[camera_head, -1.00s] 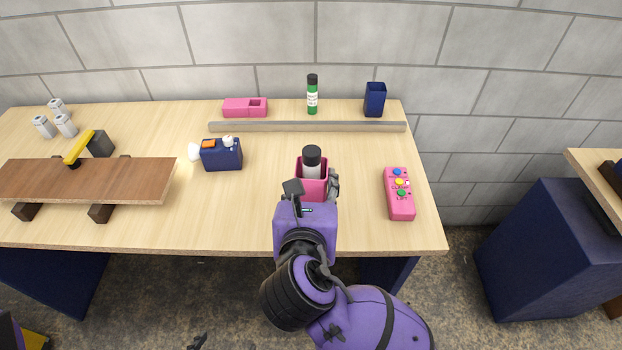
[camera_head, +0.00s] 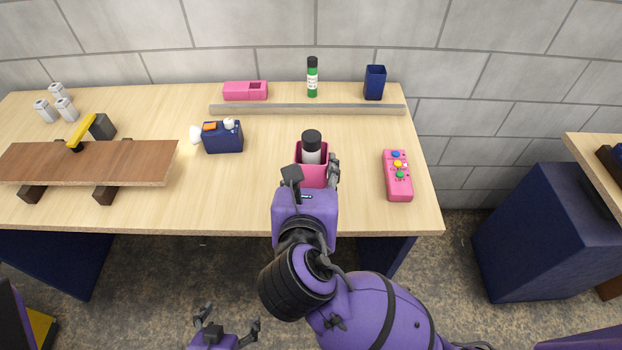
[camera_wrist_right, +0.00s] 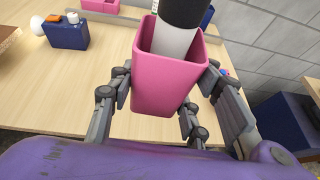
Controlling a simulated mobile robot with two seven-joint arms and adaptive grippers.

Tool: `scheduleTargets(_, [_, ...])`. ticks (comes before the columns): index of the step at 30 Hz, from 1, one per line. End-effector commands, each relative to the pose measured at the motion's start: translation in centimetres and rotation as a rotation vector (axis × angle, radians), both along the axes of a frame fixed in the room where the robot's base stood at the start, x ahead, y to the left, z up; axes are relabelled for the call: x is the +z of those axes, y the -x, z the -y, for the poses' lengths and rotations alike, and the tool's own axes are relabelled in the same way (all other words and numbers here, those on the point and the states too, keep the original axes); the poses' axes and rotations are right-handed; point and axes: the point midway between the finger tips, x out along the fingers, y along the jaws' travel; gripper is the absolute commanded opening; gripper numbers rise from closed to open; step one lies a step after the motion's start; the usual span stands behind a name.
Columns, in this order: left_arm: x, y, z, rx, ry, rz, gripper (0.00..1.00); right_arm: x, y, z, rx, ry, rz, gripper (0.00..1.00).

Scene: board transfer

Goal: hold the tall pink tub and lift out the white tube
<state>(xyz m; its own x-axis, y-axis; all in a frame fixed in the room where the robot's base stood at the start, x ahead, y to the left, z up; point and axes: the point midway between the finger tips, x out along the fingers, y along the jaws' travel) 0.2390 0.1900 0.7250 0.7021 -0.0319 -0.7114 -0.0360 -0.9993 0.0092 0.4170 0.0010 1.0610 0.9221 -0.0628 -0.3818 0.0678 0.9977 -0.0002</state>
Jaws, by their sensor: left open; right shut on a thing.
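The tall pink tub (camera_head: 314,178) stands upright near the table's front edge. The white tube (camera_head: 311,156) with a black cap stands in it and sticks out of the top. My right gripper (camera_head: 313,171) is shut on the tub, one finger on each side. The right wrist view shows the pink tub (camera_wrist_right: 165,88) between the fingers, with the white tube (camera_wrist_right: 172,42) inside and its lower end hidden. My left gripper (camera_head: 229,320) is open and empty, low in the head view, in front of the table and left of the right arm.
A navy box (camera_head: 223,138) stands left of the tub, and a pink button box (camera_head: 397,176) lies to its right. A grey rail (camera_head: 300,109) crosses behind, with a green bottle (camera_head: 312,78), pink block (camera_head: 246,91) and navy cup (camera_head: 375,83) beyond. A brown board (camera_head: 88,164) is far left.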

Motion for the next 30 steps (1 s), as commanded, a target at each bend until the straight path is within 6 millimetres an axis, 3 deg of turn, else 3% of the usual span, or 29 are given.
scheduleTargets(9, [1.3,-1.2,-0.1,0.002,-0.002,0.032,0.82,0.3,-1.7,0.1,-0.001,0.001,0.005,0.19])
scheduleTargets(30, [1.4,-1.4,-0.4,-0.005,-0.010,0.033,0.82,0.1,-5.2,0.1,-0.001,0.000,0.001,0.19])
